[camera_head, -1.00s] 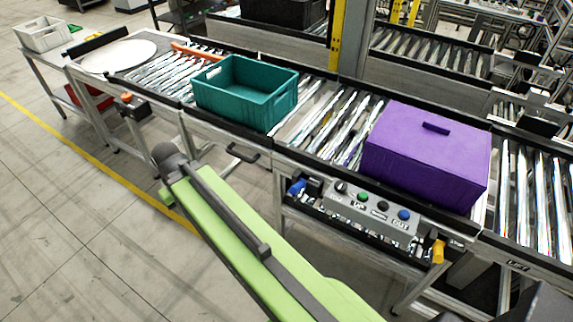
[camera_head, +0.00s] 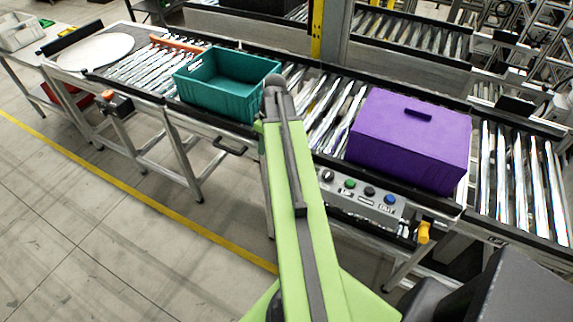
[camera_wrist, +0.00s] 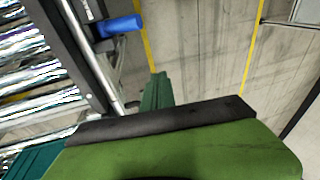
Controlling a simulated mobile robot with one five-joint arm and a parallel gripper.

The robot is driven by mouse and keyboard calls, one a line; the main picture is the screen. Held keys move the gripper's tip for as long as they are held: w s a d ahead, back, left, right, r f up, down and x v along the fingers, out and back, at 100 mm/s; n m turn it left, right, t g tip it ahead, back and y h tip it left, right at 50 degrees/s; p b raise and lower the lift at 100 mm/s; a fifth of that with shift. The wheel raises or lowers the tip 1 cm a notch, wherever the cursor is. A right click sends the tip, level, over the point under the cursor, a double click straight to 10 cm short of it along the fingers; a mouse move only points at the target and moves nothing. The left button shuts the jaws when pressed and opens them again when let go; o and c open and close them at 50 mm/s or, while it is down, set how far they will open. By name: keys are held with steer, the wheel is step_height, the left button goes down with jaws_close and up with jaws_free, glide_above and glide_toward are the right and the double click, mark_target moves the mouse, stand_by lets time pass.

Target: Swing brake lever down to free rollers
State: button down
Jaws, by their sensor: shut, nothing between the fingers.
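A blue-handled lever (camera_wrist: 120,26) sticks out from the conveyor's side frame in the wrist view. In the head view my arm hides the place where it sits. My gripper (camera_wrist: 158,78) shows in the wrist view as narrow green fingers past a dark edge. In the head view my gripper is hidden behind my arm. The rollers (camera_head: 325,105) run between the teal crate and the purple box. I cannot tell whether the brake is on.
A teal crate (camera_head: 205,103) and a purple lidded box (camera_head: 410,150) stand on the conveyor. A button panel (camera_head: 360,190) and yellow handle (camera_head: 423,232) are on its front. An orange bar (camera_head: 177,43) lies across rollers at left. Floor in front is clear.

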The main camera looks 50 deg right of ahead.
steer(key=s+d+r+n, duration=0.1)
steer(key=s+d, duration=0.5)
steer(key=d, duration=0.3)
steer(key=shift+s+d+r+t, duration=0.15)
steer(key=shift+d+r+t, duration=0.05)
steer(key=shift+t, duration=0.2)
steer(key=b+x, duration=1)
steer(key=shift+a+f, duration=0.15)
steer(key=shift+f, duration=0.2)
steer(key=shift+s+a+f+b, duration=0.2)
steer(key=shift+a+f+b, duration=0.1)
steer(key=shift+f+b, duration=0.3)
steer(key=shift+s+a+f+b, duration=0.25)
steer(key=shift+a+f+b, duration=0.05)
steer(key=shift+f+b, duration=0.25)
steer(key=shift+s+a+f, duration=0.15)
steer(key=shift+f, duration=0.1)
